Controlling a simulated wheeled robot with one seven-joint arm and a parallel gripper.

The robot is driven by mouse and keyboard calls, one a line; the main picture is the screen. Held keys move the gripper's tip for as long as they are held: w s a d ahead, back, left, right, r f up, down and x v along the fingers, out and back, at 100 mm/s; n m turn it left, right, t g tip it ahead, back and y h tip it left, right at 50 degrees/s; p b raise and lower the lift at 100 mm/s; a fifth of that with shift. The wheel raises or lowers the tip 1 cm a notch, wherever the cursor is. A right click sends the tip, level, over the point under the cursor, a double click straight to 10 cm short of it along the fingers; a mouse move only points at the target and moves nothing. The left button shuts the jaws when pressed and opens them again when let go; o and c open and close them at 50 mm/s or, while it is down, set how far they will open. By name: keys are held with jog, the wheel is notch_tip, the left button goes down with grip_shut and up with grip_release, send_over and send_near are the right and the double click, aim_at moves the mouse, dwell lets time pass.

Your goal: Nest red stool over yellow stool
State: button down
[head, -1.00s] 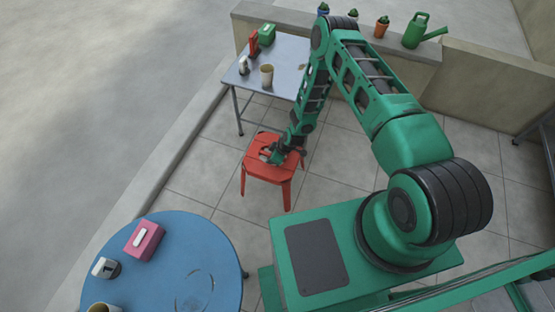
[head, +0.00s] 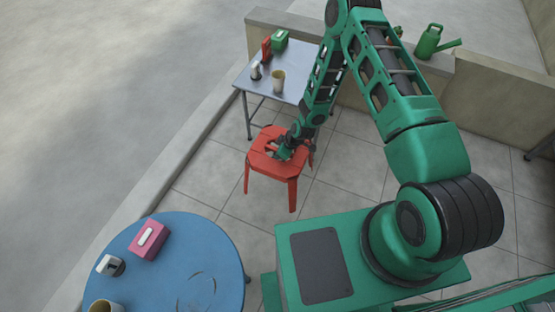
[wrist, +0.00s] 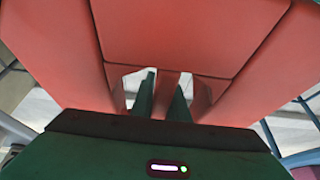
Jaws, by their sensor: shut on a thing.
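The red stool (head: 262,161) stands out in the middle of the head view, between the metal table and the blue table. My gripper (head: 283,151) reaches down onto its seat from above. In the wrist view the red seat (wrist: 180,35) fills most of the picture. My gripper's fingers (wrist: 163,98) pass through two openings in the seat and are shut on the red strip between them. The stool looks roughly upright. I cannot tell for sure whether its feet touch the tiles. No yellow stool shows in either view.
A round blue table (head: 205,246) with a pink box (head: 149,240) and cups is at the lower left. A metal table (head: 292,90) with a cup (head: 278,81) and boxes stands behind the stool. A low wall (head: 490,85) runs behind. Tiled floor (head: 345,165) right of the stool is clear.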

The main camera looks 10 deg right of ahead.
jog(key=shift+r, duration=7.35)
jog(key=shift+d, duration=0.2)
jog(key=s+d+r+m+t+h, duration=0.1)
jog(key=s+d+r+m+h, duration=0.1)
jog(key=d+m, duration=0.3)
jog(key=s+d+r+m+t+h, duration=0.1)
jog(key=s+d+m+h, duration=0.1)
jog(key=d+m, duration=0.4)
jog(key=d, duration=0.5)
jog(key=shift+d+r, duration=0.25)
jog(key=shift+r, duration=0.15)
